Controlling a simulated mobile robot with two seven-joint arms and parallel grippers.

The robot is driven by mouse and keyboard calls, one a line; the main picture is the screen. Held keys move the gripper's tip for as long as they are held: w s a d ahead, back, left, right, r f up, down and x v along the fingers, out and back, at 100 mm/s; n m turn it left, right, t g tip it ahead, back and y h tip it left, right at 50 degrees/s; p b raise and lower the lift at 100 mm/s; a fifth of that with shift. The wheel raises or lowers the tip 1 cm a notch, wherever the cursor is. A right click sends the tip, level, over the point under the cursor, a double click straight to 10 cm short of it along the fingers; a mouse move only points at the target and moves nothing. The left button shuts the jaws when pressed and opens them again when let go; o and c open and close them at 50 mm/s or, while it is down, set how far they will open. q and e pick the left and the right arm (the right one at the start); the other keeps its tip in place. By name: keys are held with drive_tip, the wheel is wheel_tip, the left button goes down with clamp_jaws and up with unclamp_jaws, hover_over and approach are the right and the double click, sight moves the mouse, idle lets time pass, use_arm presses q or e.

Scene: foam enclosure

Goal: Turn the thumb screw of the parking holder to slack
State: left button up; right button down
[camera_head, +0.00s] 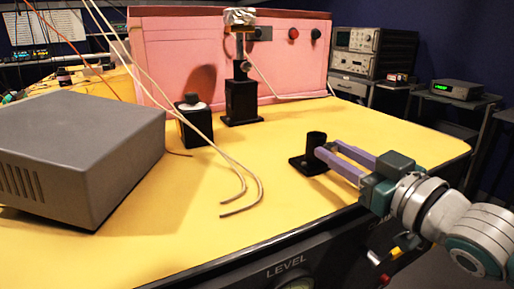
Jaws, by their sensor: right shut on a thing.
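The parking holder (313,168) is a small black piece with a flat base and an upright round cup, standing on the yellow table top near its right front edge. My right gripper (329,149) comes in from the right, with its purple fingers at the holder's right side. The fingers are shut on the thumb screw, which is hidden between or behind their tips. A gap shows between the fingers farther back. My left gripper is not in view.
A grey box (85,150) fills the left of the yellow table (320,215). A black block with a knob (193,122) and a black post (241,98) stand before the pink foam enclosure (290,60). Bent tan cables (232,165) hang over the middle. The table's right side is clear.

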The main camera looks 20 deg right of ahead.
drive_tip(key=shift+n, duration=0.4)
drive_tip(key=n+p, duration=0.1)
drive_tip(key=n, duration=0.2)
drive_tip(key=shift+n, duration=0.3)
drive_tip(key=n, duration=0.9)
drive_tip(key=shift+b, duration=0.3)
drive_tip(key=n, duration=0.3)
drive_tip(key=shift+f+n+b, duration=0.1)
drive_tip(key=shift+n+b, duration=0.3)
drive_tip(key=n+b, duration=0.1)
drive_tip(key=n, duration=0.2)
drive_tip(key=shift+n, duration=0.7)
